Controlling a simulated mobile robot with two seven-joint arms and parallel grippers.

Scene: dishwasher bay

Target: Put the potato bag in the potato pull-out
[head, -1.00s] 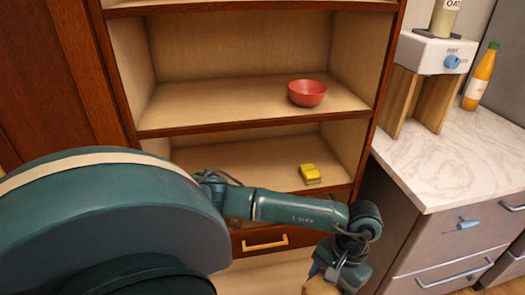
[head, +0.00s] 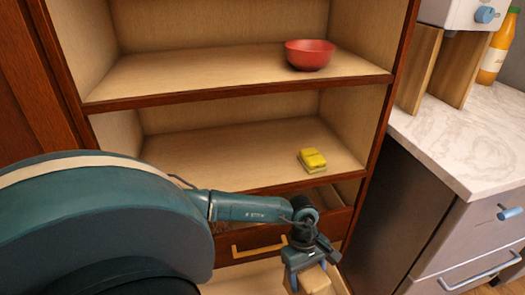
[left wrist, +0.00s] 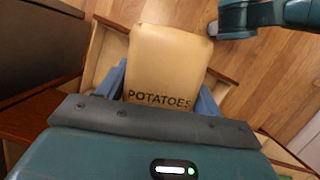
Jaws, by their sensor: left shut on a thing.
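My left gripper (head: 304,268) is shut on the tan potato bag (head: 315,282), which is cut off by the bottom edge of the head view. In the left wrist view the potato bag (left wrist: 168,55) shows its "POTATOES" print, between the two blue fingers. Below the shelves in the head view is a dark red-brown drawer front (head: 232,255) with a yellow handle; pale interior shows behind it. Pale wood lies under the gripper, and I cannot tell which part is the potato pull-out.
A red bowl (head: 310,54) sits on the upper shelf and a yellow sponge-like block (head: 312,159) on the shelf below. A marble-topped counter (head: 460,130) with grey drawers stands at the right. Wooden floor (left wrist: 265,60) is clear beside the bag.

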